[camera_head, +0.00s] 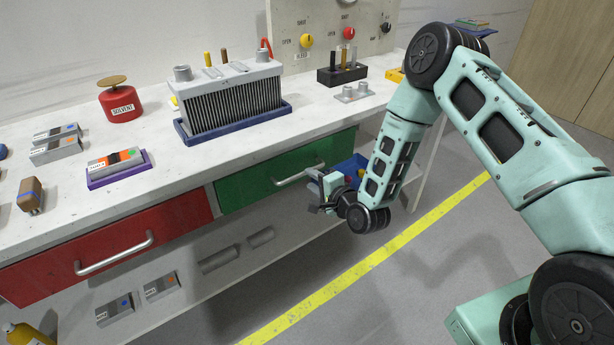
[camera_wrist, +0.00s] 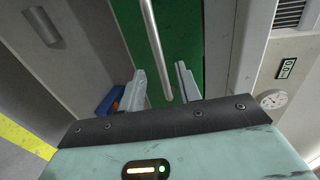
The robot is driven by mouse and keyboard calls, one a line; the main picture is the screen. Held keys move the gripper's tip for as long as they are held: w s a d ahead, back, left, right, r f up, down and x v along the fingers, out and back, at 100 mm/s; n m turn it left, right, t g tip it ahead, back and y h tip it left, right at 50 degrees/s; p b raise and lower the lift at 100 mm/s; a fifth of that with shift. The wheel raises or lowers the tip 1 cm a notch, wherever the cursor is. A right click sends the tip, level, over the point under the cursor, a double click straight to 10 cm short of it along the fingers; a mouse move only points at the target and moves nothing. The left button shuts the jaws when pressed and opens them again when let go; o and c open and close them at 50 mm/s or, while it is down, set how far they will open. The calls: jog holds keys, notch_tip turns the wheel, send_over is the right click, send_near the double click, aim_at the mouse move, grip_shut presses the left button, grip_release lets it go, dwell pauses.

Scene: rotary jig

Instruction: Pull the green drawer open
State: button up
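The green drawer (camera_head: 245,190) is under the bench top, right of a red drawer, and looks shut. Its silver bar handle (camera_head: 290,181) runs across its front. My gripper (camera_head: 318,190) is at the right end of this handle, and partly covers it in the head view. In the wrist view, my gripper (camera_wrist: 161,80) is open, with its two fingers apart. The handle (camera_wrist: 154,40) runs between them in the picture, with gaps on both sides. I cannot tell whether the fingertips reach around the bar. The green front (camera_wrist: 184,45) lies behind it.
The red drawer (camera_head: 110,240) with its own handle is at the left. A blue bin (camera_head: 352,166) is just behind my gripper. A finned grey block (camera_head: 235,100) stands in a blue tray on the bench. The floor in front, with a yellow line (camera_head: 400,235), is clear.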

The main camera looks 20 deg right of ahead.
jog(key=shift+x, duration=1.7)
grip_shut()
